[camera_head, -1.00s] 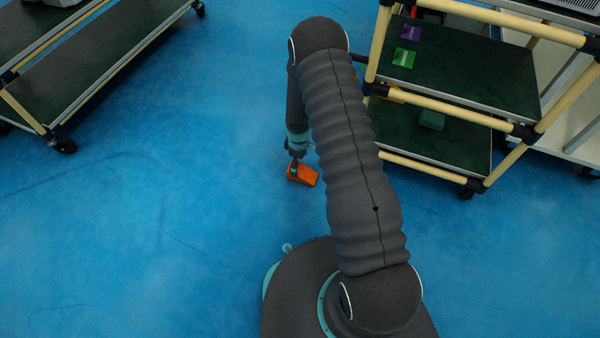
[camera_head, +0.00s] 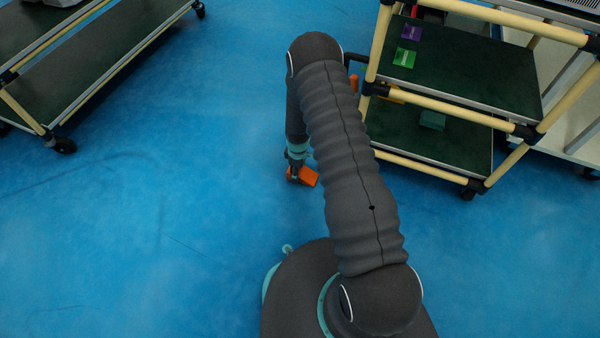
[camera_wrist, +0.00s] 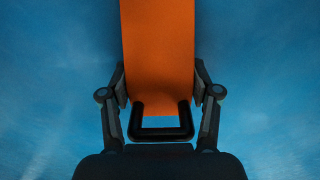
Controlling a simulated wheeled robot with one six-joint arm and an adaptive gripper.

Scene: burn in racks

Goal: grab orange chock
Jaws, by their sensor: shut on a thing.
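The orange chock (camera_head: 309,178) is at the blue floor, left of my arm in the head view. In the wrist view the orange chock (camera_wrist: 158,55) runs up from between the fingers to the top edge, with a black loop handle at its near end. My gripper (camera_head: 294,176) is at the chock's left part in the head view. In the wrist view my gripper (camera_wrist: 160,95) has one finger pressed to each side of the chock, shut on it. Whether the chock touches the floor or is just above it, I cannot tell.
A shelf rack (camera_head: 470,75) stands to the right, with a purple block (camera_head: 411,32) and a green block (camera_head: 404,58) on its upper shelf and a teal block (camera_head: 432,120) lower down. Another rack (camera_head: 100,50) is at upper left. The floor (camera_head: 130,230) at left is clear.

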